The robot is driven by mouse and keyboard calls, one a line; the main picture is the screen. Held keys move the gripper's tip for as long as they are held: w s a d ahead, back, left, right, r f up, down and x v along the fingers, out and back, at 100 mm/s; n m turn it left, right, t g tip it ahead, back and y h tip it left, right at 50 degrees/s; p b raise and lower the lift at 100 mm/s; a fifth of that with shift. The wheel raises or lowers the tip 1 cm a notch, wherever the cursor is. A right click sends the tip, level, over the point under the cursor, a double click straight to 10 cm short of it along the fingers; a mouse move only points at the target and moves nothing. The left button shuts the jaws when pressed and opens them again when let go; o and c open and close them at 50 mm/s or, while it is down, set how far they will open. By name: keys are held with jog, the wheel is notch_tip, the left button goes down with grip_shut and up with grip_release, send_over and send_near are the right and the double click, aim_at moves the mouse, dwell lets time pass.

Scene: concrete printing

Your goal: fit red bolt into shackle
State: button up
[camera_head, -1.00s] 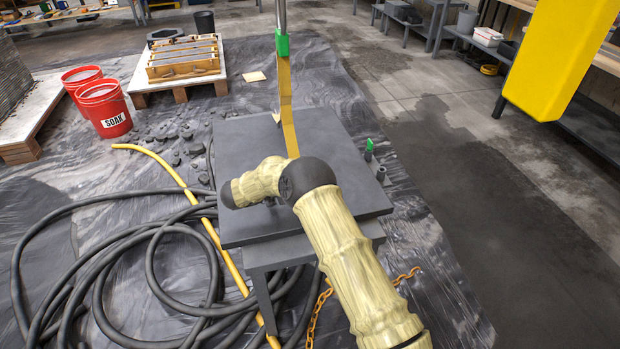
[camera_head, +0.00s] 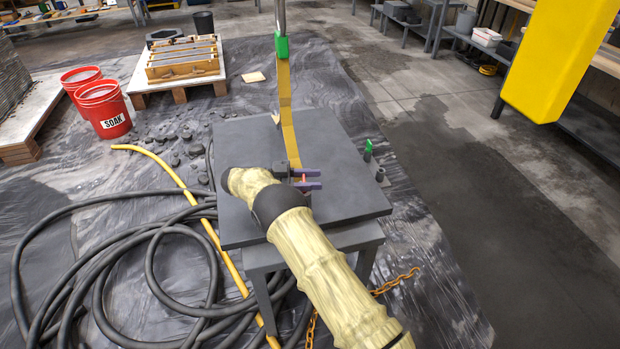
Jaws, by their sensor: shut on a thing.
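A small bit of red, which looks like the red bolt (camera_head: 304,179), shows between the fingers. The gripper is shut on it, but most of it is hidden. A yellow strap (camera_head: 284,90) hangs from a green fitting (camera_head: 282,45) on a grey rod and comes down just behind the gripper.
The grey table (camera_head: 345,205) is mostly bare around the gripper. Black hose (camera_head: 100,245) and a yellow hose (camera_head: 200,215) lie at left. Red buckets (camera_head: 104,108) and a pallet (camera_head: 180,82) stand back left. A yellow block (camera_head: 560,60) hangs upper right. An orange chain (camera_head: 396,282) lies by the table.

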jog(key=shift+d+f+m+g+b, duration=0.3)
jog(key=shift+m+g+b, duration=0.3)
jog(key=shift+g+b, duration=0.35)
jog(key=shift+s+a+r+g+b, duration=0.1)
jog(key=shift+g+b, duration=0.15)
jog(key=shift+b, duration=0.45)
jog(key=shift+c, duration=0.5)
jog(key=shift+r, duration=0.1)
jog(key=o, duration=1.3)
jog(key=shift+a, duration=0.15)
jog(key=shift+c, duration=0.2)
jog(key=shift+r, duration=0.1)
notch_tip(320, 180, up, 4)
jog(key=shift+r+p, duration=0.25)
jog(key=shift+p, duration=0.9)
